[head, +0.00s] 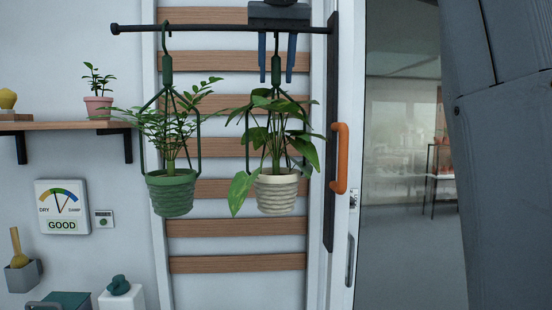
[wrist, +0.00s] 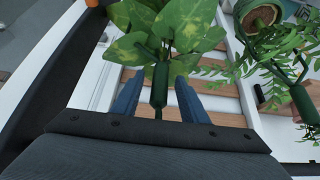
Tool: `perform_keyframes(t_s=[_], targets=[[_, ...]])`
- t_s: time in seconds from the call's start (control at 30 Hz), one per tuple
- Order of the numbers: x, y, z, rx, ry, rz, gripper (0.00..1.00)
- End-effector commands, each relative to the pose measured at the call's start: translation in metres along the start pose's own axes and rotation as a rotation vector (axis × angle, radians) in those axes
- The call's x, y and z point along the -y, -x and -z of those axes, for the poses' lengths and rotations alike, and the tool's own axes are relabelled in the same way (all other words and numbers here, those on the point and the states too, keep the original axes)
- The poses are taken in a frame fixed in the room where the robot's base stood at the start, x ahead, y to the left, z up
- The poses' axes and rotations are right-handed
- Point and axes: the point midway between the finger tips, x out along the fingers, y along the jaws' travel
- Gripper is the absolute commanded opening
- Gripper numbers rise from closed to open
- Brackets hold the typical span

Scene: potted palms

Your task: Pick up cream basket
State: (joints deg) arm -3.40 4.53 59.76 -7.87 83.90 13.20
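The cream basket (head: 277,193) is a ribbed pot with a broad-leaved plant, hanging upright from the dark rail by a dark green hanger. The hanger's thick grip (head: 277,68) is at its upper part. My gripper (head: 276,80) is at the rail, its two blue fingers pointing down, one on each side of that grip. In the wrist view my gripper (wrist: 159,80) is open, with the green grip (wrist: 160,84) between the fingers and gaps on both sides. The plant's leaves (wrist: 165,22) fill the top middle there; the cream pot is hidden.
A green basket (head: 172,193) hangs close on the left on the same rail (head: 210,29); it also shows in the wrist view (wrist: 258,17). Wooden slats (head: 235,264) are behind. An orange door handle (head: 340,158) is close on the right. A shelf (head: 60,125) is at left.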

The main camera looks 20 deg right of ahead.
Motion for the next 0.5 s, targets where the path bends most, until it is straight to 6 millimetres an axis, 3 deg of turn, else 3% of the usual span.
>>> perform_keyframes(t_s=[0.2,0.43,0.5], targets=[[-0.0005,-0.0009,0.0,0.0,-0.001,0.0,0.4],[-0.0007,-0.0008,0.0,0.0,-0.001,-0.001,0.01],[-0.0007,-0.0008,0.0,0.0,-0.001,-0.001,0.0]])
